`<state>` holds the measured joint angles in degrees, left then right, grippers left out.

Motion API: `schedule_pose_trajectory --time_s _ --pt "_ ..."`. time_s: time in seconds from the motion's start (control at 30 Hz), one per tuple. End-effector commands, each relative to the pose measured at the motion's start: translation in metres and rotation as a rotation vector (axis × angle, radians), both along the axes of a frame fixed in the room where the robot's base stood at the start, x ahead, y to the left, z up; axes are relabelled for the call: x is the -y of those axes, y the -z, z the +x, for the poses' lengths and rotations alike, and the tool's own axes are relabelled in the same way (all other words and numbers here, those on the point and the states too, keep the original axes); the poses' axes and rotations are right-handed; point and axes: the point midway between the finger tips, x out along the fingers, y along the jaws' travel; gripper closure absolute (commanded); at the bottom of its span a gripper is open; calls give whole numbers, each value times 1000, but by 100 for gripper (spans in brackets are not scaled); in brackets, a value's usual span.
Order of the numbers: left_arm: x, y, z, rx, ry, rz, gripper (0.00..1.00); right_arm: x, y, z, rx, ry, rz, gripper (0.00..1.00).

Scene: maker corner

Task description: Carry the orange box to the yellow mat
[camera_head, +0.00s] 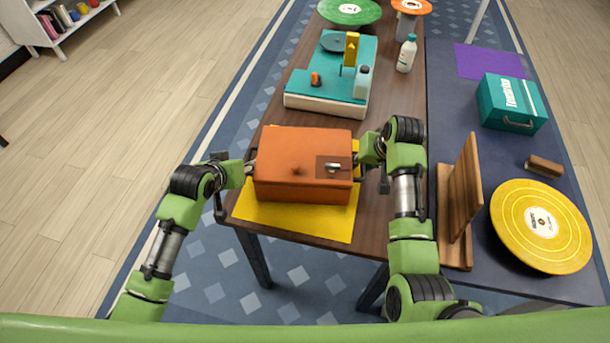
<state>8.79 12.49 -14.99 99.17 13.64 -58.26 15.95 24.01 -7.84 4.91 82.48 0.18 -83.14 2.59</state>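The orange box (303,152) is upright over the yellow mat (300,220) on the brown wooden table. The mat shows in front of the box and in a small strip behind it. I cannot tell whether the box rests on the mat or hangs slightly above it. My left gripper (250,166) is at the box's left side, and my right gripper (359,170) is at its right side. Both sets of fingertips are close against the box. They are small and partly hidden, so I cannot tell whether they are open or shut.
Behind the box stand a teal-topped machine (325,85) and a white bottle (406,54). On the dark table at right are a wooden stand (463,195), a yellow disc (541,225), a teal box (511,103) and a purple mat (488,62).

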Motion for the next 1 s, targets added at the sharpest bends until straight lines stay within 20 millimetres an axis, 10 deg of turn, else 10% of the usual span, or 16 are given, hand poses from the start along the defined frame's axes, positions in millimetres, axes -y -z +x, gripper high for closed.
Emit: schedule_pose_trajectory --time_s 0.57,1.0 --pt "-12 -37 -38 -1 -3 3 75 -1 -6 -2 2 -2 3 75" --pt "-12 -37 -38 -1 -3 3 75 13 -82 -35 4 -1 0 75"
